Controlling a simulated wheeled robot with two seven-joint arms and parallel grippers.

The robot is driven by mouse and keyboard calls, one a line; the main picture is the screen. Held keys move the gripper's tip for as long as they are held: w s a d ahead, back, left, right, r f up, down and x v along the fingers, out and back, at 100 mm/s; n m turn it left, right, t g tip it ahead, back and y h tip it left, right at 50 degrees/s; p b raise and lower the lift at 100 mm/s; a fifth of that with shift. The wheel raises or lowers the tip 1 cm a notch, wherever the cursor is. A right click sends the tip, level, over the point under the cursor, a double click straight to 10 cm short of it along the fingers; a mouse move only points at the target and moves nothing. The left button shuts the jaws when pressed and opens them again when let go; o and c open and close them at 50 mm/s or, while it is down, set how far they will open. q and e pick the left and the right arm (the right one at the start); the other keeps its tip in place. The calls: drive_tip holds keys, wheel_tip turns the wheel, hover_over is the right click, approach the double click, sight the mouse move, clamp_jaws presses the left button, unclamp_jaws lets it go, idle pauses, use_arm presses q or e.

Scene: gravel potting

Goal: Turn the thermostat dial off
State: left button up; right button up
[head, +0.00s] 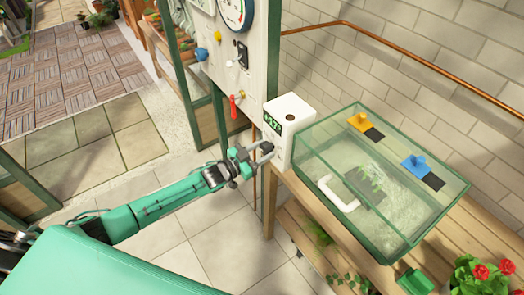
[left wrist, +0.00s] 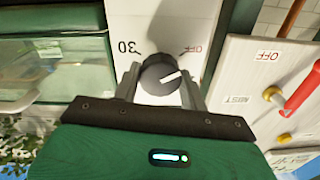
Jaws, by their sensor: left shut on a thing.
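The thermostat is a white box (head: 297,112) with a small green display, standing at the left end of the glass case. Its dial (left wrist: 162,74) is a black round knob with a white pointer line, seen close up in the left wrist view. The pointer points right and slightly up, just below the red OFF mark (left wrist: 194,48); the 30 mark (left wrist: 130,47) is on the left. My left gripper (head: 262,152) is at the box's front face, its fingers (left wrist: 160,88) shut on the dial from both sides. In the head view the dial is hidden by the gripper. My right gripper is not in view.
A glass case (head: 365,185) with a white handle stands on a wooden bench (head: 455,225) right of the thermostat. A panel (head: 250,60) with a gauge, knobs and a red lever (head: 234,106) stands close behind my left gripper. Red flowers (head: 482,272) are at lower right.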

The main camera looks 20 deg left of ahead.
use_arm(q)
drive_tip(key=o, duration=1)
drive_tip(key=shift+a, duration=0.1)
drive_tip(key=b+v, duration=0.3)
drive_tip(key=v, duration=1)
drive_tip(key=shift+s+a, duration=0.15)
drive_tip(key=shift+s, duration=0.2)
drive_tip(key=shift+f, duration=0.1)
